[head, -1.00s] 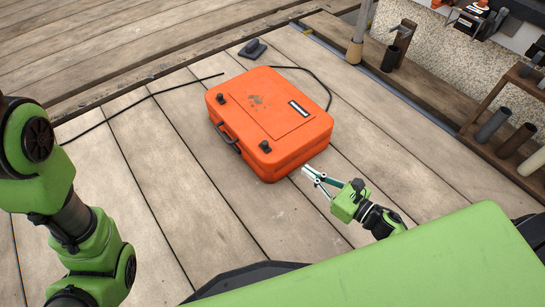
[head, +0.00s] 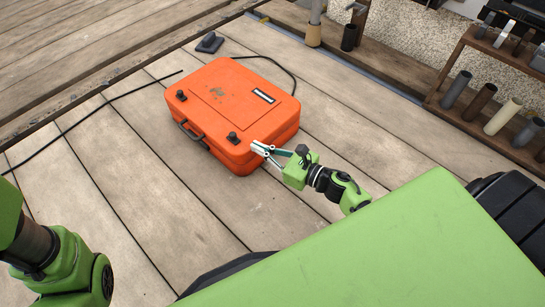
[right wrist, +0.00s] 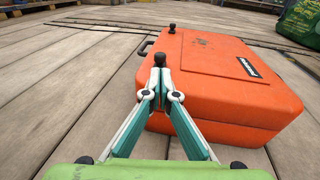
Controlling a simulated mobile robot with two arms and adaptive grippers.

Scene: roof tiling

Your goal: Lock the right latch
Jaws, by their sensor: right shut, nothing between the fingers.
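An orange case (head: 225,115) lies closed on the wooden deck, its black handle (head: 192,133) on the front side. The right latch, a black knob (head: 232,138), stands up at the case's near front corner. The other latch (head: 181,95) is at the far front corner. My right gripper (head: 257,149) is shut and empty, just right of the right latch. In the right wrist view the right latch (right wrist: 159,59) shows just beyond the closed fingertips (right wrist: 160,76); I cannot tell if they touch. My left arm shows at the left, its gripper out of view.
A black cable (head: 85,117) runs along the deck behind the case, with a small dark object (head: 209,42) near it. A wooden rack with several tubes (head: 480,101) stands at the right.

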